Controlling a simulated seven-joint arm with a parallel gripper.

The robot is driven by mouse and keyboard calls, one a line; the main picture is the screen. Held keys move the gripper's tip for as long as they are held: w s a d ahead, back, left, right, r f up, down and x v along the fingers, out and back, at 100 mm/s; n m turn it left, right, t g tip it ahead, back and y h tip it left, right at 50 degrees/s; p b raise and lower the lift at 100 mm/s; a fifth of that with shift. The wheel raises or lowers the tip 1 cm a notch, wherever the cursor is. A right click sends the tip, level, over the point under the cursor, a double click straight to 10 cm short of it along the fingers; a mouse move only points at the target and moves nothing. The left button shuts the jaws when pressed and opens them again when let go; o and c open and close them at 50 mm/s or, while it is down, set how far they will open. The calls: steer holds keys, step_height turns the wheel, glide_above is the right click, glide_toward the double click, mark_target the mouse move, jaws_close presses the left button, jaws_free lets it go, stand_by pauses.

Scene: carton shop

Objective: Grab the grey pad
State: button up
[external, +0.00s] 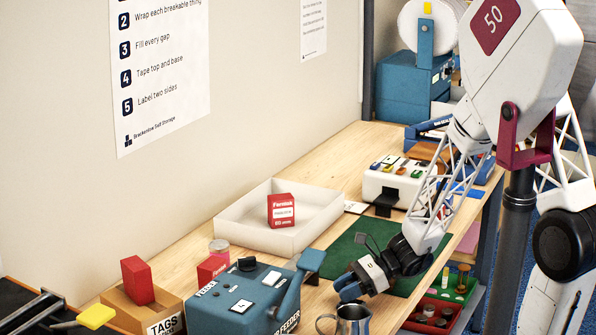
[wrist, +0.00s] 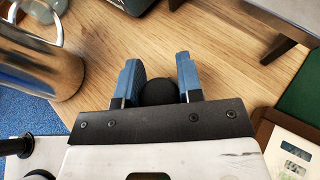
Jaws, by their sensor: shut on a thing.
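My gripper (external: 346,288) is low over the front of the wooden table, beside a metal mug. In the wrist view its two blue fingers (wrist: 158,68) stand on either side of a dark grey, rounded thing (wrist: 158,92), which I take to be the grey pad. The gripper is shut on it. Only its rounded top shows between the fingers; the rest is hidden by the gripper's black plate. I cannot make the pad out in the external view.
The metal mug (external: 353,322) is close by, at the upper left in the wrist view (wrist: 45,65). A blue feeder machine (external: 235,300) stands left of the gripper. A green mat (external: 345,255) lies behind it. A white tray (external: 245,235) holds a red carton (external: 281,210).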

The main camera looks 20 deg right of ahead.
steer(key=shift+r, duration=0.1)
steer(key=shift+r, duration=0.65)
step_height(320, 180, up, 2)
steer(key=s+d, duration=0.4)
steer(key=s, duration=0.3)
steer(key=s+d+r, duration=0.1)
steer(key=s+d, duration=0.3)
steer(key=s, duration=0.3)
steer(key=shift+r, duration=0.25)
steer(key=shift+w, duration=0.1)
